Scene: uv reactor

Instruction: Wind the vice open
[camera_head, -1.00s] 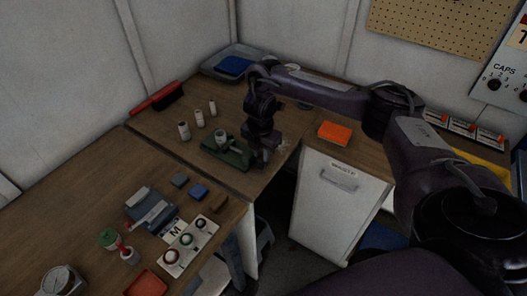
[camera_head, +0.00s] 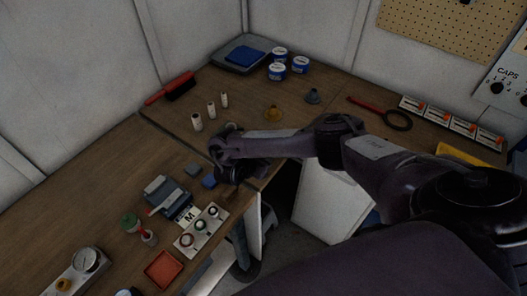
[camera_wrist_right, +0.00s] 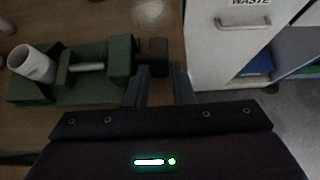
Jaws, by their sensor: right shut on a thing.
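The green vice (camera_wrist_right: 110,60) lies across the upper left of the right wrist view, with a bright screw rod (camera_wrist_right: 87,67) between its green blocks. A white cylinder (camera_wrist_right: 33,64) sits at its left end; I cannot tell how tightly it is held. A dark handle (camera_wrist_right: 153,56) sticks out at the vice's right end. My right gripper (camera_wrist_right: 160,82) is shut on this handle, one finger on each side. In the head view my right arm hides nearly all of the vice and my gripper's fingertips. My left gripper is in neither view.
Three white cylinders (camera_head: 211,110) stand behind my right wrist on the bench. A blue-grey device (camera_head: 165,195) and a button panel (camera_head: 201,231) are close in front. A white waste cabinet (camera_wrist_right: 238,40) is right.

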